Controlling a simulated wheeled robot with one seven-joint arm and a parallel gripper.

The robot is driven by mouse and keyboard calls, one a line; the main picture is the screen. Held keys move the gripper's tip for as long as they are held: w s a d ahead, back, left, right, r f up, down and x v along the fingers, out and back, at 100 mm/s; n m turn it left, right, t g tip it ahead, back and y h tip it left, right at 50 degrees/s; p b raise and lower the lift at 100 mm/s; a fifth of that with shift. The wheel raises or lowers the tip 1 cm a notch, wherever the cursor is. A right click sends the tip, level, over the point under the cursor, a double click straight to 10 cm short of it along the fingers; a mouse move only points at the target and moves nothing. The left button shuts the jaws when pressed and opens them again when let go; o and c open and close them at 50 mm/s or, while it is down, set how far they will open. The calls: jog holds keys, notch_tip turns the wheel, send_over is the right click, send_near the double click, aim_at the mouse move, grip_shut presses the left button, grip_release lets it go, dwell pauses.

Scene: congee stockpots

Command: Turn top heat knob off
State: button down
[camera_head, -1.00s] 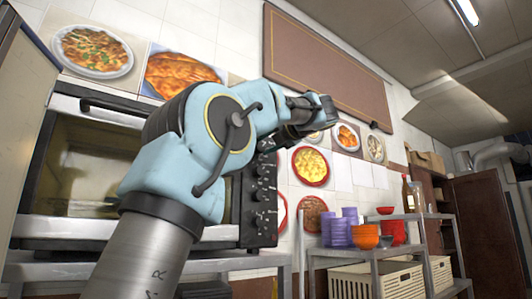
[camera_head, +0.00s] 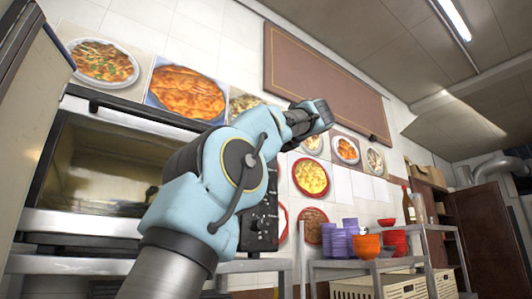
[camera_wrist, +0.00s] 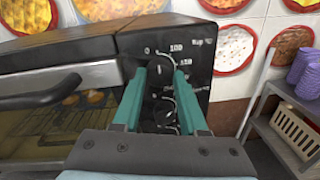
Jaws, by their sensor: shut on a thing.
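The oven's control panel (camera_wrist: 190,72) is dark with pale dial marks and a column of knobs. In the wrist view, my gripper's (camera_wrist: 151,66) two green fingers reach the upper part of the panel. They are closed around the top heat knob, just below the "0" and "100" marks; the fingers hide most of that knob. A lower knob (camera_wrist: 163,114) shows between the fingers, nearer the palm. In the head view, the panel (camera_head: 263,222) is partly behind my arm, and the fingers cannot be made out.
The oven door handle (camera_wrist: 40,97) juts out left of my gripper. Right of the oven, a metal rack (camera_head: 335,264) holds purple cups (camera_head: 338,243) and orange bowls (camera_head: 367,246). Food pictures (camera_head: 311,177) hang flat on the tiled wall behind.

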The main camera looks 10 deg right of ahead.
jog(key=shift+f, duration=0.15)
jog(key=shift+c, duration=2.2)
grip_release()
jog(key=b+v, duration=0.1)
jog(key=v, duration=0.9)
jog(key=shift+s+d, duration=0.2)
jog(key=shift+s, duration=0.15)
